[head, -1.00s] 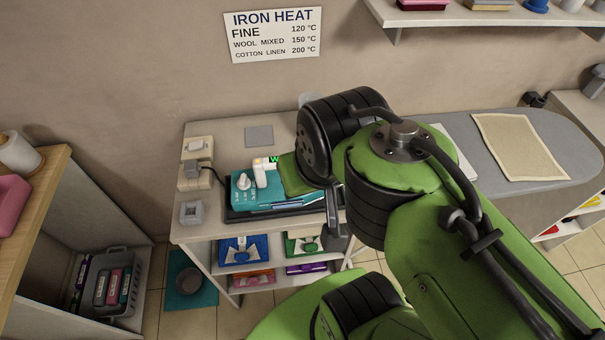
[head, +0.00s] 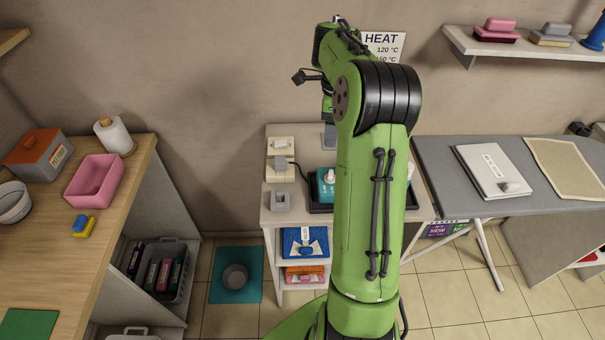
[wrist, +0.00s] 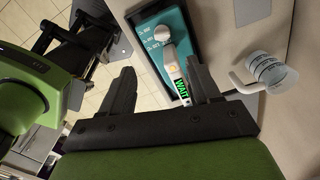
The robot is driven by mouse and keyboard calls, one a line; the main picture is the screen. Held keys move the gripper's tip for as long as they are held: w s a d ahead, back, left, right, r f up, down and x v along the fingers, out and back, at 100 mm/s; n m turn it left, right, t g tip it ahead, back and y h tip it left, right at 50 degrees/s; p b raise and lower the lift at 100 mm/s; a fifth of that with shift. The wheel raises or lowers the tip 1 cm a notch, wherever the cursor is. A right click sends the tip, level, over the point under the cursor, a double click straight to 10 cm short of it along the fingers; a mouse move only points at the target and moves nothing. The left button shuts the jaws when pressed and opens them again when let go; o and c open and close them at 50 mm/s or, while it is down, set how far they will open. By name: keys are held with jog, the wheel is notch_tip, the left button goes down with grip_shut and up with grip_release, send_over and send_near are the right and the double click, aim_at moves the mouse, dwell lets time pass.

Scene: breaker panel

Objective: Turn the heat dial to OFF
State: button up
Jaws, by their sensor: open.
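The teal iron station (head: 326,190) stands on a black tray on the small table, partly hidden behind my arm in the head view. In the wrist view the station (wrist: 150,50) carries a round white knob (wrist: 162,33), the heat dial, with small white markings on its left. Where the dial points is too small to read. Beside it are a white part with an orange light (wrist: 173,69) and a green WAIT display (wrist: 181,89). My gripper (wrist: 163,72) is open and empty, its fingertips apart from the dial. My arm hides it in the head view.
A pale printed cylinder with a bent white handle (wrist: 270,72) is right of the gripper in the wrist view. A plug and socket (head: 281,165) and a grey switch box (head: 281,201) sit left of the station. The ironing board (head: 440,165) is to the right.

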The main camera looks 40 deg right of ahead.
aim_at(331, 173)
jog(key=f, duration=0.5)
jog(key=f+b, duration=0.1)
jog(key=f, duration=0.9)
jog(key=shift+s+d+f+b, duration=0.2)
jog(key=shift+d+f+b, duration=0.15)
jog(key=shift+d, duration=0.05)
jog(key=c, duration=1)
jog(key=shift+c, duration=0.2)
jog(key=shift+n, duration=0.5)
jog(key=n, duration=0.3)
jog(key=shift+n+b, duration=0.3)
jog(key=shift+n, duration=2.1)
